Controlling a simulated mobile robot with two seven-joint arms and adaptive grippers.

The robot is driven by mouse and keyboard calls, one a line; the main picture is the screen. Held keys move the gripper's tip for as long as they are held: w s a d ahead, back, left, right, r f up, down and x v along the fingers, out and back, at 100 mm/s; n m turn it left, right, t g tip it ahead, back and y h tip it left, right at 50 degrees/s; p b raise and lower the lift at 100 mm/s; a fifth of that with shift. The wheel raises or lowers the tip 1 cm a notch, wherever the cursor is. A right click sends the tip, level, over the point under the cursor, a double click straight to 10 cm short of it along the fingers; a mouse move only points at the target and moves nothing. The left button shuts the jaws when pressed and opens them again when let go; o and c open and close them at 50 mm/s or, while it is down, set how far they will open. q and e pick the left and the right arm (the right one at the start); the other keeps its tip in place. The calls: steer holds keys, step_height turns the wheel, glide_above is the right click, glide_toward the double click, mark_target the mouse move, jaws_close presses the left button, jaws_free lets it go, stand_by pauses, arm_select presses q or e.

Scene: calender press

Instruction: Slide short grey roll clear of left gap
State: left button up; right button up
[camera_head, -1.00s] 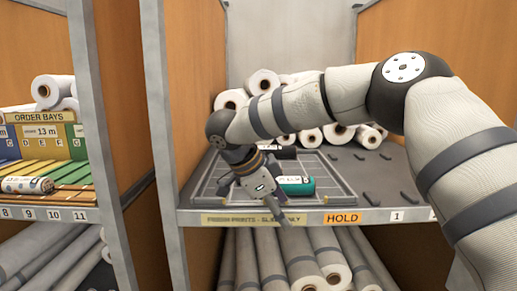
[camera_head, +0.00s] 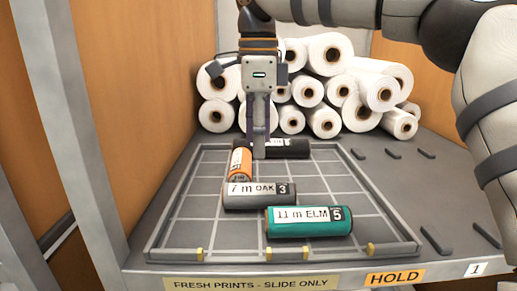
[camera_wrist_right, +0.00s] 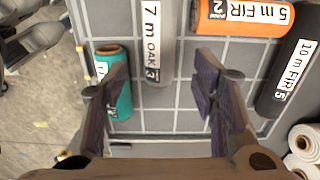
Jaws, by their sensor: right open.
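The short grey roll (camera_head: 258,195), labelled 7 m OAK 3, lies crosswise in the gridded tray (camera_head: 170,217), behind the front rim's brass pieces. My right gripper (camera_head: 258,155) points down over the tray, beyond the grey roll in the head view. It is open and empty. In the wrist view the grey roll (camera_wrist_right: 155,45) lies ahead of the spread fingers (camera_wrist_right: 160,90), partly between their lines. The left gap appears to lie between the left brass piece (camera_head: 199,253) and a middle one (camera_head: 268,253). My left gripper is not in view.
A teal roll (camera_head: 308,221) lies in front and right of the grey one. White rolls (camera_head: 325,122) are stacked behind the tray. The tray's left front is clear.

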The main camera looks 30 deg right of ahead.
mark_target(259, 184)
step_height(259, 184, down, 11)
steer(key=shift+s+r, duration=0.1)
steer(key=shift+r, duration=0.1)
steer(key=shift+c, duration=0.5)
steer(key=c, duration=0.8)
steer(key=shift+s+d+r, duration=0.1)
steer(key=shift+s+d, duration=0.6)
steer(key=shift+d, duration=0.45)
steer(key=shift+s+d, duration=0.65)
steer(key=shift+d, duration=0.5)
steer(key=shift+s+d+r, duration=0.1)
steer(key=shift+s+d, duration=0.6)
steer(key=shift+d, duration=0.45)
steer(key=shift+c, duration=0.3)
steer(key=o, duration=1.3)
steer(key=shift+c, duration=0.2)
